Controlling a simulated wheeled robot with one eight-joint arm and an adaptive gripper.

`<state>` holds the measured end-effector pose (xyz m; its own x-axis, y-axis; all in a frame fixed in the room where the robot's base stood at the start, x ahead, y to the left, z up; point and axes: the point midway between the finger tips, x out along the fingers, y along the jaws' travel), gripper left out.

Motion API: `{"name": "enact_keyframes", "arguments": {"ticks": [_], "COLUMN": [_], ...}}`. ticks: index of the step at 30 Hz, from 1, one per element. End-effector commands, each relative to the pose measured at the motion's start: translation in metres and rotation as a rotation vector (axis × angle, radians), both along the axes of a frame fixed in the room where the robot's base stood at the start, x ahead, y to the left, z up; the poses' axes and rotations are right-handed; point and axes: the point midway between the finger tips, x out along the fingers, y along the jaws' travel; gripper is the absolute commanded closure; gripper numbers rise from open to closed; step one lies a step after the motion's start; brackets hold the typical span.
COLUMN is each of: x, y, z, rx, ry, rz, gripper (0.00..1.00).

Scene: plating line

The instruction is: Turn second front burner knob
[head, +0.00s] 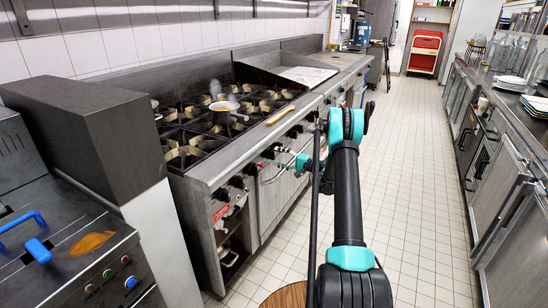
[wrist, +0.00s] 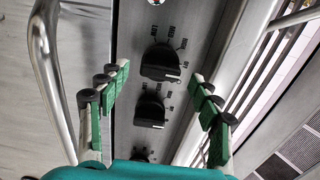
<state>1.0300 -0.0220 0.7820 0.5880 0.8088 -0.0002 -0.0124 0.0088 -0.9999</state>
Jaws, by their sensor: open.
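The stove (head: 192,172) has a row of black front knobs (head: 236,182) along its steel panel in the head view. In the wrist view, one black knob (wrist: 160,62) lies between the fingertips, with a second knob (wrist: 150,112) below it and a third (wrist: 142,155) partly hidden by my gripper's body. I cannot tell which is the second front burner knob. My gripper (wrist: 158,88) is open, its green fingers spread to either side of the knobs, holding nothing. In the head view my gripper (head: 288,164) is beside the front panel, small and partly hidden by my arm.
A steel rail (wrist: 45,75) runs along the left of the wrist view. On the stove top are a pan (head: 224,106) and a wooden utensil (head: 281,115). A steel counter (head: 515,95) with plates lines the right side. The tiled aisle (head: 420,170) between is clear.

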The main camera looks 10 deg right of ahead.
Motion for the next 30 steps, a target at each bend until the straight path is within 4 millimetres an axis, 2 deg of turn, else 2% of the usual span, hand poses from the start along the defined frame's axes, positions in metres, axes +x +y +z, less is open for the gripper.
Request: {"name": "enact_keyframes", "arguments": {"ticks": [1, 6, 12, 19, 26, 30], "x": [-0.007, -0.027, -0.043, -0.049, -0.049, -0.052], "y": [-0.011, -0.039, -0.06, -0.068, -0.068, -0.061], "z": [0.0, 0.0, 0.0, 0.0, 0.0, 0.006], "rx": [0.0, 0.0, 0.0, 0.0, 0.0, -0.023], "ry": [0.0, 0.0, 0.0, 0.0, 0.0, 0.009], "rz": [-0.003, -0.004, -0.002, -0.001, -0.001, 0.004], "gripper": [0.35, 0.35, 0.35, 0.35, 0.35, 0.35]}}
